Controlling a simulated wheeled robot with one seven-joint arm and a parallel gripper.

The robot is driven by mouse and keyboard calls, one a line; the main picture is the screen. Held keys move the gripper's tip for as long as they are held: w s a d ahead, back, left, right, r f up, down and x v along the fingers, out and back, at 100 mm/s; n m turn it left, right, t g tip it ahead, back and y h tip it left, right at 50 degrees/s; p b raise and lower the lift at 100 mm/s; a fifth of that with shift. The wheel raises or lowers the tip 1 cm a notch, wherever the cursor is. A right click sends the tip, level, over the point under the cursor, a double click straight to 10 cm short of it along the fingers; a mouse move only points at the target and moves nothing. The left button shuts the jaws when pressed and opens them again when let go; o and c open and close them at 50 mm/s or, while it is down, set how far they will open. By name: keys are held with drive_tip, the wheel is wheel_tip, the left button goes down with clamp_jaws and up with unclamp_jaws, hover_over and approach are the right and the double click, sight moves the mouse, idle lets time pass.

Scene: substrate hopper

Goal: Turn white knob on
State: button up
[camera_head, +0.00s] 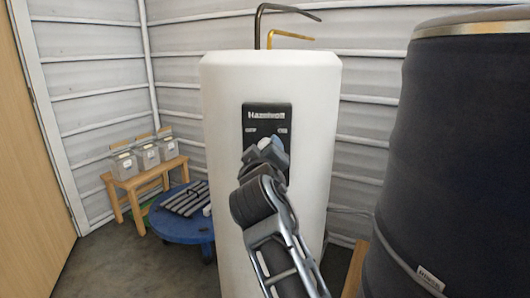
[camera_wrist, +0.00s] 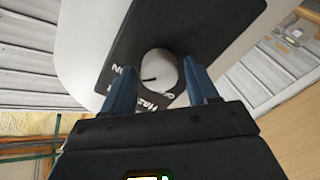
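The white knob (camera_wrist: 158,66) sits on a black panel (camera_wrist: 118,50) on the front of a tall white cylinder (camera_head: 220,110). It carries a dark pointer line, which lies toward the left in the wrist view. Part of the panel's white lettering shows beside it. My gripper (camera_wrist: 158,72) faces the panel with its two blue fingers open, one on each side of the knob. I cannot tell whether either finger touches it. In the head view the panel (camera_head: 267,112) shows the name and small labels, while my gripper (camera_head: 266,150) and arm hide the knob.
A large dark drum (camera_head: 450,150) stands close on the right. A round blue stand (camera_head: 180,228) with a striped dark item is at the left. A wooden bench (camera_head: 150,178) behind holds several grey boxes. Bent pipes (camera_head: 285,22) rise from the cylinder's top.

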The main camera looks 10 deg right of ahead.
drive_tip(key=shift+o, duration=0.8)
drive_tip(key=shift+r, duration=0.1)
drive_tip(key=v, duration=0.7)
drive_tip(key=shift+s+a, duration=0.2)
drive_tip(key=shift+s, duration=0.15)
